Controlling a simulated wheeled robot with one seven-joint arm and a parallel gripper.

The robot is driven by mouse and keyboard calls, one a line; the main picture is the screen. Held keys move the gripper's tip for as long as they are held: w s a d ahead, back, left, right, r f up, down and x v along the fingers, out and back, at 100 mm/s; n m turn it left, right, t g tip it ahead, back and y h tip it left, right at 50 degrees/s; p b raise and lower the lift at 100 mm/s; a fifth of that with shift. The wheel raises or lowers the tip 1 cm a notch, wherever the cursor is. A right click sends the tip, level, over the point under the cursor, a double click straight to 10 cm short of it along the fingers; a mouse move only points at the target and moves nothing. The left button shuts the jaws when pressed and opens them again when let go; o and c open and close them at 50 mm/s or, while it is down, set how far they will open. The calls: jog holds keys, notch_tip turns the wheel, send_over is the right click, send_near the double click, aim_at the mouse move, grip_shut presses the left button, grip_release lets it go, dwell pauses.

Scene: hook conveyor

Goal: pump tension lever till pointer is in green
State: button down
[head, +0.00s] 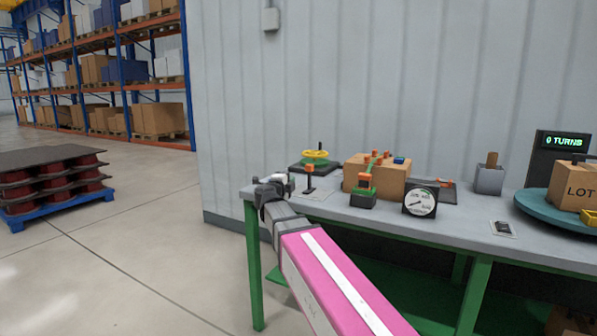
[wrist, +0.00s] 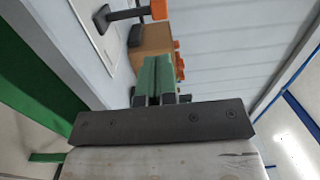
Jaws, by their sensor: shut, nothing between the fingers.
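The tension lever (head: 309,178) looks like the upright dark post with an orange top, on a pale plate near the left end of the bench. In the wrist view the lever (wrist: 159,9) shows at the top edge, partly cut off. The round gauge (head: 420,203) has a white face in a dark housing; its dark pointer seems to point to the lower left, and I cannot make out a green band. My gripper (head: 288,185) is just left of the lever, at the bench's left corner, apart from it. In the wrist view its fingers (wrist: 158,65) are shut and empty.
A yellow handwheel (head: 315,155) stands behind the lever. A cardboard box (head: 352,178) with orange-topped pegs and a green-and-black block (head: 363,196) stand to its right. Farther right are a grey block (head: 488,181), a blue turntable (head: 540,207) and a display (head: 563,141) reading 0 TURNS.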

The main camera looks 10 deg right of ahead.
aim_at(308, 167)
jog(key=shift+a+r+m+g+h, duration=0.15)
jog(key=shift+m+g+h, duration=0.2)
jog(key=shift+m, duration=0.25)
jog(key=shift+w, duration=0.2)
jog(key=x, duration=1.3)
jog(key=shift+w+d, duration=0.25)
jog(key=shift+d, duration=0.1)
jog(key=shift+w, duration=0.1)
jog(key=shift+x, duration=3.05)
jog(key=shift+w+d+r, duration=0.1)
jog(key=shift+w+r, duration=0.05)
jog(key=shift+w, duration=0.05)
